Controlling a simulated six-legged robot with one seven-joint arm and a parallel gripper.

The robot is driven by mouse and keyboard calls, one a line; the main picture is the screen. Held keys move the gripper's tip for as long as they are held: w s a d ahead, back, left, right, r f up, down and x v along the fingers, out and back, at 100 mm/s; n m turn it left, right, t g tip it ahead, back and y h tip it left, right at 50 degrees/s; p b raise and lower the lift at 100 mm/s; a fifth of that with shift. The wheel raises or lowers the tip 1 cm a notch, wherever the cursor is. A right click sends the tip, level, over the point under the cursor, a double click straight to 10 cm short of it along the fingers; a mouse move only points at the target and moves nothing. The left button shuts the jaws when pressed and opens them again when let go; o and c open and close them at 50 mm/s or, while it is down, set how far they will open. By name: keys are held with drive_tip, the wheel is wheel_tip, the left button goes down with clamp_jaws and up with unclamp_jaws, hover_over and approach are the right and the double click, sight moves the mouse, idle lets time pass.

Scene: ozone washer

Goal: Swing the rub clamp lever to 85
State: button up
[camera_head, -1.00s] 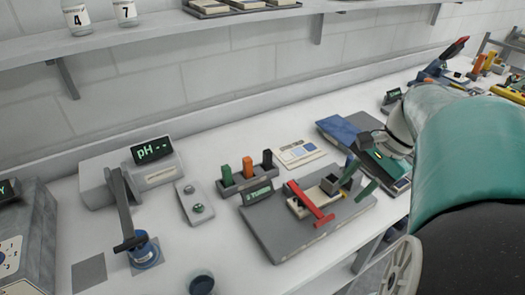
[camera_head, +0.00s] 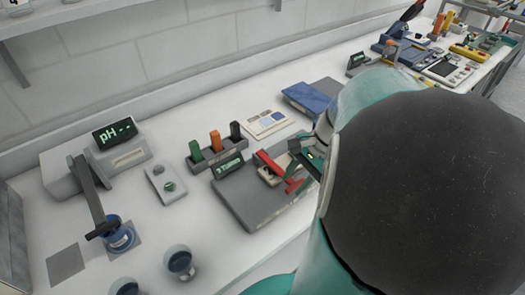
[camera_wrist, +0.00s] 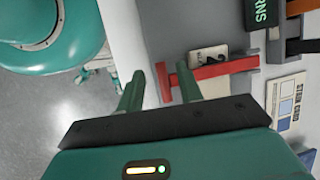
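The red lever (camera_head: 272,163), which I take for the rub clamp lever, lies across a grey base plate (camera_head: 245,205). It has a long bar and a short crosspiece at its near end. In the wrist view the red lever (camera_wrist: 222,71) runs sideways under my gripper. My gripper (camera_wrist: 158,70) is open, its two green fingers apart. The crosspiece shows between the fingers, and the right finger overlaps the bar. I cannot tell whether they touch. In the head view my gripper (camera_head: 312,165) is at the lever's right side, partly hidden by my arm.
A small display (camera_head: 228,167) stands on the plate's left side. Behind is a rack (camera_head: 205,158) with green, orange and black pieces. A printed card (camera_head: 266,123) and a blue pad (camera_head: 306,97) lie further back. A pH meter (camera_head: 120,145) and several cups stand left.

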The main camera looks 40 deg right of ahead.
drive_tip(key=shift+x, duration=1.1)
drive_tip(key=shift+c, duration=0.5)
clamp_jaws()
drive_tip(key=shift+r, duration=0.1)
